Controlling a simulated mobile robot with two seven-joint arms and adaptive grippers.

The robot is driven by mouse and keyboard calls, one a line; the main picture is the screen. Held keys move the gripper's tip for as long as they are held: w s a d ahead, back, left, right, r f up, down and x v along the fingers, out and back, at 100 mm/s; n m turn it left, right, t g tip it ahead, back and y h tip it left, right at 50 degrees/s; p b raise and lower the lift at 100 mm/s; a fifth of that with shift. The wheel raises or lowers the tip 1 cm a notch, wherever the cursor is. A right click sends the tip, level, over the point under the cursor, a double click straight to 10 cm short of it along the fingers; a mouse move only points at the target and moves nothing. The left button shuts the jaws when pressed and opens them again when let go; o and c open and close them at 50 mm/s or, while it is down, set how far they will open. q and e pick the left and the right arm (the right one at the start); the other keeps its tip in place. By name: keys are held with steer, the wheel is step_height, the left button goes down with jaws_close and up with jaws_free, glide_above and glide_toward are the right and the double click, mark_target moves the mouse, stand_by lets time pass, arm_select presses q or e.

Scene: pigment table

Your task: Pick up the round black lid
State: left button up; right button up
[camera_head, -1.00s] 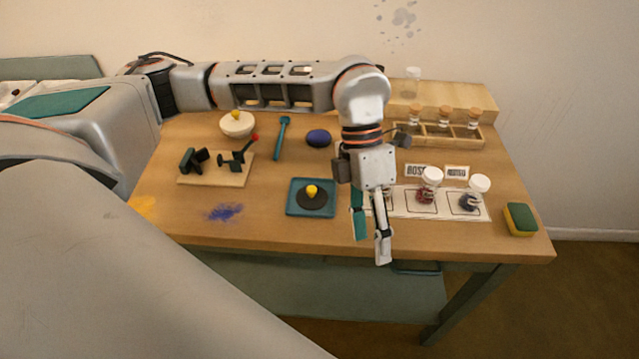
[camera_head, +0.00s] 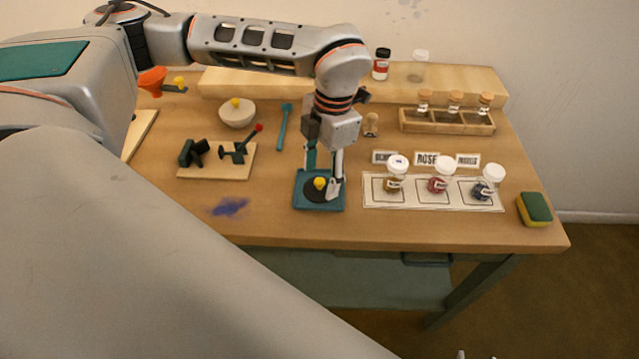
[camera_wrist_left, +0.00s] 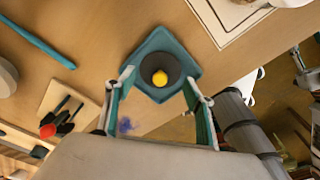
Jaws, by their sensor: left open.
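The round black lid (camera_head: 313,195) has a yellow knob and lies on a teal square tray (camera_head: 300,204) near the table's front. My left gripper (camera_head: 321,179) is open and empty, pointing down over the tray, its fingers around the lid's place in the head view. In the left wrist view the lid (camera_wrist_left: 152,68) shows whole, with the tray (camera_wrist_left: 158,38) around it. Small pale tips at the head view's bottom edge may be my right gripper; I cannot tell.
To the right, three white-capped jars (camera_head: 441,182) stand on a white card (camera_head: 413,204). A sponge (camera_head: 535,209) lies at the right edge. To the left are a wooden board (camera_head: 217,173) with black parts, a bowl (camera_head: 237,118) and a teal tool (camera_head: 283,128).

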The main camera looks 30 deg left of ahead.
arm_select(q)
steer(key=shift+s+f, duration=0.1)
steer(key=shift+f, duration=0.85)
steer(key=c, duration=0.7)
steer(key=shift+r, duration=0.1)
